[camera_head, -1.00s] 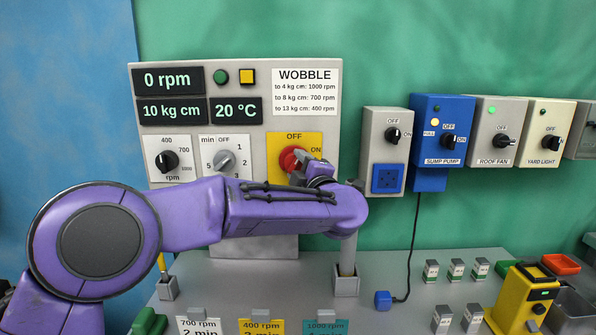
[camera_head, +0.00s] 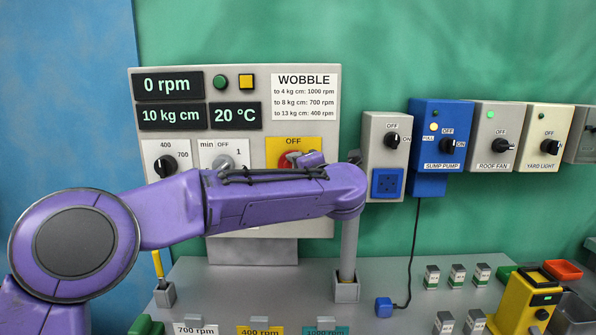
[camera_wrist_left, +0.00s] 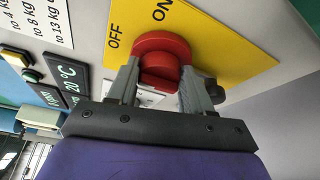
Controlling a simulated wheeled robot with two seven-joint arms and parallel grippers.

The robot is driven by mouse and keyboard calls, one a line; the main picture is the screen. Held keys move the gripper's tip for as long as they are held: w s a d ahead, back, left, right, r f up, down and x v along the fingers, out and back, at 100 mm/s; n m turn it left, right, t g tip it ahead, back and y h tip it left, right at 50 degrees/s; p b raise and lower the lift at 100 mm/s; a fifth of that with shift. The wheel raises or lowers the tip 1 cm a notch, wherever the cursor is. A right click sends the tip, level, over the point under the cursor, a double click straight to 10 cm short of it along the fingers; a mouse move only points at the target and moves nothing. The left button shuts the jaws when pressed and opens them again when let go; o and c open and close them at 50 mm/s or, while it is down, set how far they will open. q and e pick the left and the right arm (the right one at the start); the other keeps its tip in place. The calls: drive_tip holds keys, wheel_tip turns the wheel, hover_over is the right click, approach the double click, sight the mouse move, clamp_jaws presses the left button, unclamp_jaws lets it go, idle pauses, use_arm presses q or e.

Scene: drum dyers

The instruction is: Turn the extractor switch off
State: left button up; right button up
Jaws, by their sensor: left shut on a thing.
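A red rotary knob (camera_head: 286,158) sits on a yellow plate (camera_head: 293,142) marked OFF, at the lower right of the grey control panel. In the left wrist view the red knob (camera_wrist_left: 160,52) shows between the fingers, with OFF and ON printed on the yellow plate (camera_wrist_left: 205,40). My left gripper (camera_wrist_left: 162,78) is shut on the knob's raised grip. In the head view my left gripper (camera_head: 304,160) is at the knob and partly covers it, and the ON label is hidden. Which label the knob points to cannot be told. My right gripper is not in view.
The grey panel (camera_head: 238,130) also carries displays reading 0 rpm, 10 kg cm and 20 °C. Further switch boxes, including the blue sump pump box (camera_head: 440,115), line the wall to the right.

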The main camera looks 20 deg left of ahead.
use_arm(q)
drive_tip(key=shift+f, duration=0.1)
drive_tip(key=o, duration=1)
drive_tip(key=b+v, duration=0.2)
drive_tip(key=v, duration=0.8)
drive_tip(key=shift+s+d+b, duration=0.1)
drive_tip(key=shift+s+b, duration=0.2)
drive_tip(key=shift+b, duration=0.05)
